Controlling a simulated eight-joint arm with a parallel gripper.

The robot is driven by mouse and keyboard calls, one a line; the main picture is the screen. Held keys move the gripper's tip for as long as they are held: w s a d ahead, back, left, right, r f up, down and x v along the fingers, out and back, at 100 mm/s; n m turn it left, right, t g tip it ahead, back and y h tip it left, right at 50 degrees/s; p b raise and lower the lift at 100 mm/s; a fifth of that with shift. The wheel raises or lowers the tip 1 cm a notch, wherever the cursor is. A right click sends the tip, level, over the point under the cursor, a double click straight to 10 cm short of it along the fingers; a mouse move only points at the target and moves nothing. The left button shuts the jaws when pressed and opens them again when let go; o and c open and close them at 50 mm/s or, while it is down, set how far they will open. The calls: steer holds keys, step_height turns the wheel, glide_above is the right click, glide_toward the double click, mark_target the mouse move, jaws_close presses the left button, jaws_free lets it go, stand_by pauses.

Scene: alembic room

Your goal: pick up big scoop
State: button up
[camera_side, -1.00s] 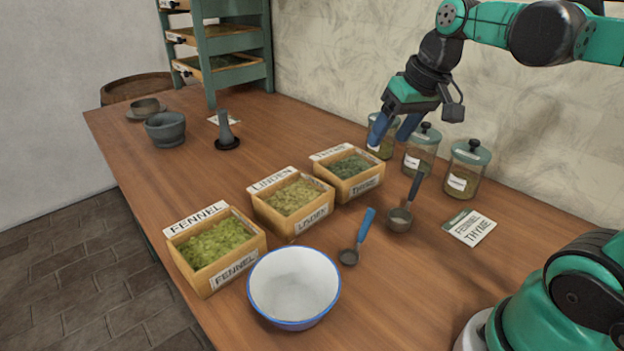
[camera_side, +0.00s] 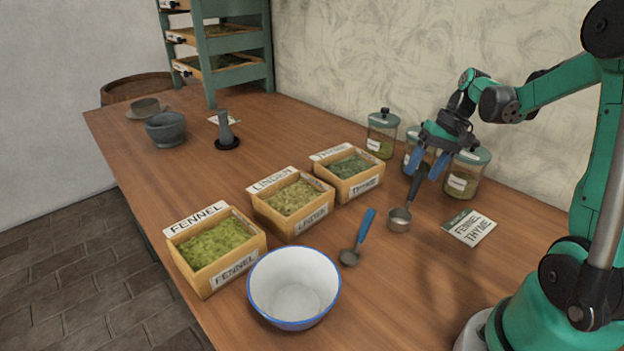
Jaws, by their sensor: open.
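The big scoop (camera_side: 400,218) has a wide grey metal cup resting on the table, and its dark handle rises up and to the right. My gripper (camera_side: 424,172) is open, with its blue fingers pointing down at the upper end of this handle. The handle's top appears to lie between or just behind the fingers; I cannot tell whether they touch it. A smaller scoop (camera_side: 349,257) with a blue handle lies to the left and nearer the camera.
Boxes of fennel (camera_side: 217,247), linden (camera_side: 291,203) and thyme (camera_side: 348,172) stand to the left. A white bowl (camera_side: 294,287) with a blue rim is in front. Lidded jars (camera_side: 464,176) stand close behind my gripper. A label card (camera_side: 470,227) lies to the right.

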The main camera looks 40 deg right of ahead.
mark_target(411, 189)
steer(key=shift+x, duration=2.35)
jaws_close()
